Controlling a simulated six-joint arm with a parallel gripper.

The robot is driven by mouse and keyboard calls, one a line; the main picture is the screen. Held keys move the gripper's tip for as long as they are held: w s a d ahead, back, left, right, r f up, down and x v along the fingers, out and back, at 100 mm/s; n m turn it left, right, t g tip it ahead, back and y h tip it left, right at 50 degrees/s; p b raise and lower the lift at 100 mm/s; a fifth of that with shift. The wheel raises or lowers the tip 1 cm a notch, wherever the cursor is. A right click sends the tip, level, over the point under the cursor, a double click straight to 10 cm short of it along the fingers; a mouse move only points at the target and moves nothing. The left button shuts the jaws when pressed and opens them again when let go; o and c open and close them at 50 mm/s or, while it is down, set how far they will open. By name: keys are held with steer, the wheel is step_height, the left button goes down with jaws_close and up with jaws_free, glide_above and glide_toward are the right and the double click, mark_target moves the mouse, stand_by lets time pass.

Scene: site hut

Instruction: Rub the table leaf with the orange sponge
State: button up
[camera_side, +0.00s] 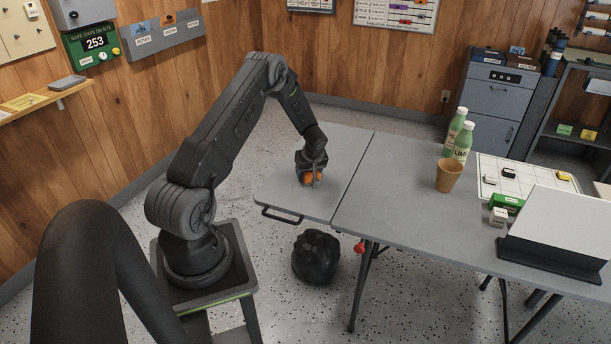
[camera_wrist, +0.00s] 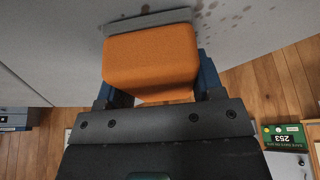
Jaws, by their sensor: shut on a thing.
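The orange sponge (camera_wrist: 150,62) fills the middle of the wrist view, with a grey layer along its far edge. My gripper (camera_side: 313,177) is shut on it, with a blue finger on each side in the wrist view. In the side view the orange sponge (camera_side: 308,177) shows between the fingers, low at the surface of the grey table leaf (camera_side: 277,190). I cannot tell for sure whether it touches. Dark spots show on the leaf (camera_wrist: 75,40) beyond the sponge, at the upper right of the wrist view.
A tan cup (camera_side: 448,177) and two green bottles (camera_side: 461,142) stand on the main table (camera_side: 400,205), right of the leaf. Farther right are a white board (camera_side: 525,178) and a laptop-like white panel (camera_side: 560,228). A black bag (camera_side: 316,257) sits on the floor below.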

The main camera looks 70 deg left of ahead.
mark_target(302, 191)
steer(key=shift+w+a, duration=0.3)
steer(key=shift+w+a+f, duration=0.25)
steer(key=shift+w+a+r, duration=0.2)
steer(key=shift+w+a, duration=0.9)
steer(key=shift+w+d+f, duration=0.1)
steer(key=shift+w+f, duration=0.1)
steer(key=shift+w, duration=0.05)
steer(key=shift+w+d+r, duration=0.1)
steer(key=shift+w+d, duration=0.2)
steer(key=shift+d+r, duration=0.1)
steer(key=shift+d, duration=0.15)
steer(key=shift+s+d, duration=0.25)
steer(key=shift+s, duration=0.05)
steer(key=shift+s+d, duration=4.3)
steer(key=shift+s+d+r, duration=0.1)
steer(key=shift+r, duration=0.45)
steer(key=shift+s+d+r, duration=0.1)
steer(key=shift+r, duration=3.3)
